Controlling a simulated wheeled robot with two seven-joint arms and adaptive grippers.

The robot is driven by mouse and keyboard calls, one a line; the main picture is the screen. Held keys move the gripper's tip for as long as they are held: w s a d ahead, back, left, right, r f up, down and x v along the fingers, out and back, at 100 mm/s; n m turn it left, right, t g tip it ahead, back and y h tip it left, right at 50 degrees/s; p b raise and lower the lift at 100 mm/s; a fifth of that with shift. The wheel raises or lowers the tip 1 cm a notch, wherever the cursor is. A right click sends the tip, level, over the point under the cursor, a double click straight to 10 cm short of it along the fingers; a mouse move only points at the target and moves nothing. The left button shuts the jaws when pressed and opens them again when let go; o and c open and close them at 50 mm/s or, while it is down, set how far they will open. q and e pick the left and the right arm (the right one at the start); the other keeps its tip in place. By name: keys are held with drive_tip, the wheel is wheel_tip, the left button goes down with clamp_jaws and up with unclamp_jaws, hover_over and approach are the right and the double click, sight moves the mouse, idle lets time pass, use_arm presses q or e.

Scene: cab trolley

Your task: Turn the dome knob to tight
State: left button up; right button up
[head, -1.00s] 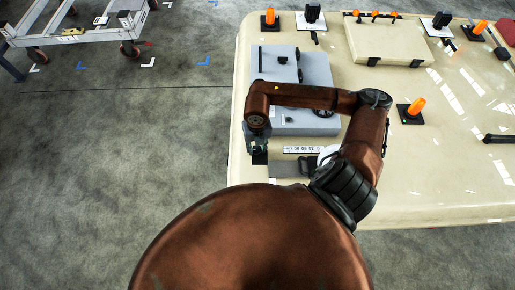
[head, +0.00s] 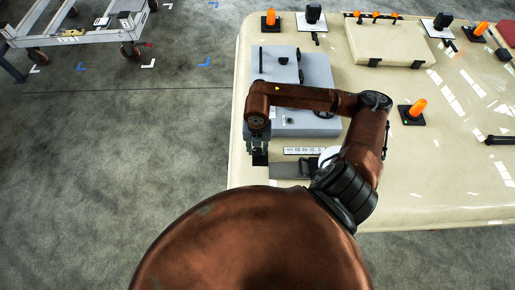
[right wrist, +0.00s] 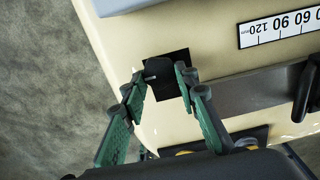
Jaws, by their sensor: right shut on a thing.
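The dome knob (right wrist: 159,68) is a dark, rounded knob on a black square plate (right wrist: 172,88) near the edge of the beige panel. A short pale mark shows on its left side. My right gripper (right wrist: 160,75) has its green fingers on either side of the knob and is shut on it. In the head view, my right gripper (head: 258,146) points down over the same plate (head: 260,159), and the knob is hidden there. My left gripper is not in view.
A white scale strip (head: 304,151) and a grey bar (head: 290,170) lie right of the knob. A grey box (head: 311,122) stands behind it. An orange beacon (head: 417,106) is farther right. Open floor lies to the left.

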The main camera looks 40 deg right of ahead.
sight(257, 151)
drive_tip(key=o, duration=1.1)
drive_tip(key=shift+o, duration=0.2)
wheel_tip(257, 151, up, 12)
